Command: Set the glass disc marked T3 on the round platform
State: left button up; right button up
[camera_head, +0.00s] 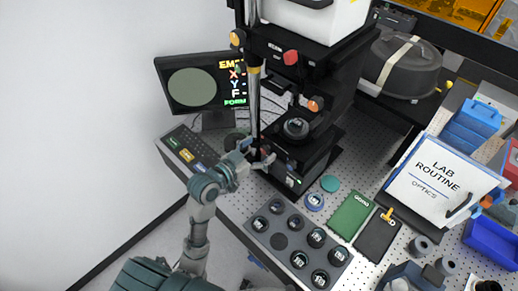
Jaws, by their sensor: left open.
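The dark tray (265,240) holds several round glass discs with small pale labels, one of them a disc (317,238) on its right side. The labels are too small to read, so I cannot tell which disc is T3. My right gripper is not in view.
A blue-rimmed disc (314,202) and a teal round piece (330,183) lie near the tray. Green (349,215) and black (377,234) pads lie to the right. A monitor (191,83) and keypad (190,148) stand left.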

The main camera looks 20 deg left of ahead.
aim_at(291, 127)
pick_arm(q)
jog(key=shift+a, duration=0.25)
jog(key=p+x, duration=0.2)
jog(key=x, duration=1.5)
jog(key=shift+w+d, duration=0.15)
jog(key=shift+d, duration=0.15)
jog(key=c, duration=1.3)
